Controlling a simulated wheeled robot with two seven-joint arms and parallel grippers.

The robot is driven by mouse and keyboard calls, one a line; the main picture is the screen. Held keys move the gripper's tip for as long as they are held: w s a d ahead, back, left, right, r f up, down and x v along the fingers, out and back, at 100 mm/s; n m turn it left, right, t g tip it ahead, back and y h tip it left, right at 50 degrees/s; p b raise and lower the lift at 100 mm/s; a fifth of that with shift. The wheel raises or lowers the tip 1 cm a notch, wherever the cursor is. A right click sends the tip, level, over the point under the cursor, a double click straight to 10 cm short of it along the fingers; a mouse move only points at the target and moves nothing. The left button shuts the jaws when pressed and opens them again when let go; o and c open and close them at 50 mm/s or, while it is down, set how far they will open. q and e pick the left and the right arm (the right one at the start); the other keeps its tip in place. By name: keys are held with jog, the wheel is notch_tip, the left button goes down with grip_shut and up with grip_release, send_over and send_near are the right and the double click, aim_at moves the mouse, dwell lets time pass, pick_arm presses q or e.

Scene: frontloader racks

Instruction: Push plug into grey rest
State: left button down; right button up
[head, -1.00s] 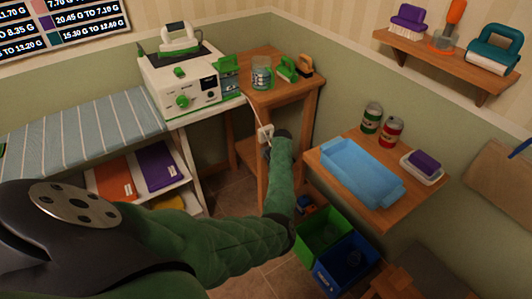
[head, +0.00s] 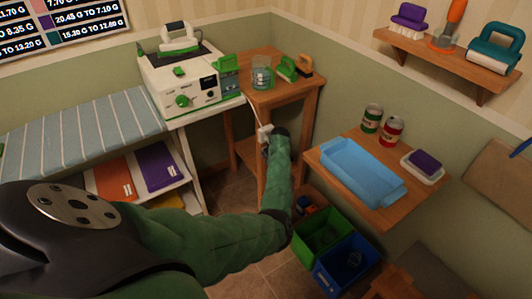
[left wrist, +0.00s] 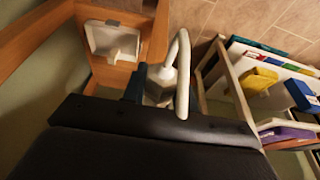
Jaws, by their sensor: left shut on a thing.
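My left gripper (head: 274,137) is shut on the white plug (head: 265,133), beside the wooden side table. The plug also shows in the left wrist view (left wrist: 160,82), with its pale cord looping up from it. A pale grey, open box-like holder (left wrist: 112,42), which looks like the rest, is on the table's wooden frame in the left wrist view. It lies ahead and to the left of the plug, with a visible gap between them. In the head view the rest cannot be made out. The fingertips are partly hidden. My right gripper is not in view.
The wooden side table (head: 287,94) carries a glass jar (head: 262,75) and green brushes. A white machine (head: 182,85) stands left of it. A shelf with a blue tray (head: 361,172) and cans is on the right. Green (head: 322,236) and blue bins stand below.

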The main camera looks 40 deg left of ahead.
pick_arm(q)
jog(key=shift+w+a, duration=0.25)
jog(key=shift+a, duration=0.3)
jog(key=c, duration=1)
grip_release()
jog(key=shift+d, duration=0.15)
jog(key=shift+s+d+p, duration=0.45)
jog(key=shift+d+p, duration=0.2)
jog(key=shift+d, duration=0.15)
jog(key=d+p, duration=0.1)
jog(key=d, duration=0.1)
jog(key=s+d+p, duration=0.1)
jog(key=shift+s+d, duration=0.2)
jog(key=shift+d, duration=0.15)
